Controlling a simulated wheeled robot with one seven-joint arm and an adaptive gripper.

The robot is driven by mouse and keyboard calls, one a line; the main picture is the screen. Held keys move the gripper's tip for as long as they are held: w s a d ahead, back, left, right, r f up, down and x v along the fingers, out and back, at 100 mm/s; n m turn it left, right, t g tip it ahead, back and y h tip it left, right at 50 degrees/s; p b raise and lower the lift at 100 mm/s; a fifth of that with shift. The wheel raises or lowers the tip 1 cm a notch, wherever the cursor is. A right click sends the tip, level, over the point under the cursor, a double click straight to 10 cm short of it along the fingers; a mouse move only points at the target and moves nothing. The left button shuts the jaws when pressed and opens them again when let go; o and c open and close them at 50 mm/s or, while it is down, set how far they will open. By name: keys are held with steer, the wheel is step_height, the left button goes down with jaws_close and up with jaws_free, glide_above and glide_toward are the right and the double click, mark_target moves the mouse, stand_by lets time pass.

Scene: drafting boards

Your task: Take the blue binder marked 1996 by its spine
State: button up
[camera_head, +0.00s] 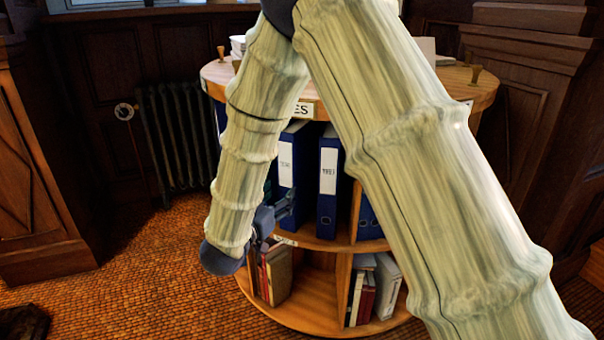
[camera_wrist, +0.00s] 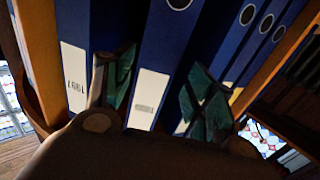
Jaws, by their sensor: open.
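Several blue binders with white spine labels stand upright in a round wooden shelf. In the head view two show clearly, a left binder (camera_head: 287,190) and a right binder (camera_head: 327,205); the label print is too small to read surely, so I cannot tell which is 1996. My gripper (camera_head: 283,208) is at the shelf front, low by the left binder, partly hidden by my arm. In the wrist view my gripper (camera_wrist: 160,88) is open, its two dark green fingers on either side of a middle blue binder's spine (camera_wrist: 158,50). Whether they touch it is unclear.
Another labelled blue binder (camera_wrist: 72,25) stands close at the left, and several more (camera_wrist: 238,40) at the right. The shelf's round top (camera_head: 485,92) overhangs the binders. Books (camera_head: 276,275) fill part of the lower tier. A radiator (camera_head: 178,130) stands behind left; carpet there is clear.

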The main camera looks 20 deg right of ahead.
mark_target(286, 191)
steer(key=x, duration=0.2)
steer(key=b+x, duration=0.1)
steer(key=x, duration=0.1)
steer(key=b+x, duration=0.1)
steer(key=x, duration=0.1)
steer(key=shift+w+d+f, duration=0.15)
steer(key=shift+d+f, duration=0.25)
steer(key=shift+w+d+r, duration=0.1)
steer(key=shift+w, duration=0.05)
jaws_close()
